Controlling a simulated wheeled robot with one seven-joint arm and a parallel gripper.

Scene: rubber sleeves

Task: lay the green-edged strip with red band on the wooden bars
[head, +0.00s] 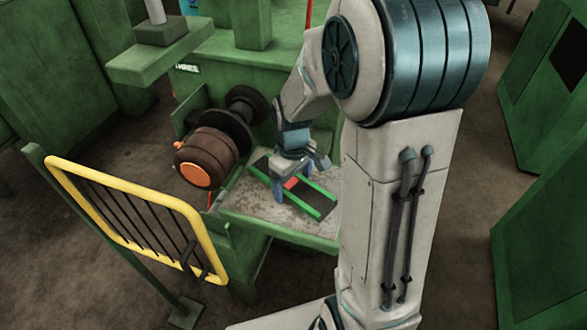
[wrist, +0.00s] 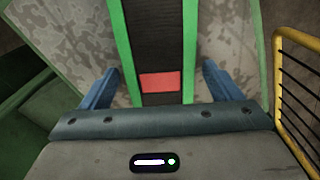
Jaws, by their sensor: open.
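The green-edged strip (head: 313,199) is black with green borders and lies flat on a worn grey tabletop (head: 318,226). Its red band (head: 292,183) is near my gripper (head: 298,178). In the wrist view the strip (wrist: 154,38) runs up the middle, with the red band (wrist: 159,82) between my fingers. My gripper (wrist: 160,68) is open, with one blue finger on each side of the strip and gaps to both edges. A yellow-framed rack with dark bars (head: 137,222) stands at the left; I cannot tell whether the bars are wood.
A brown roller with an orange end (head: 195,175) sits on the green machine (head: 232,75), just left of the table. The rack's yellow frame (wrist: 280,75) also shows at the right of the wrist view. Green cabinets (head: 550,220) stand at the right.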

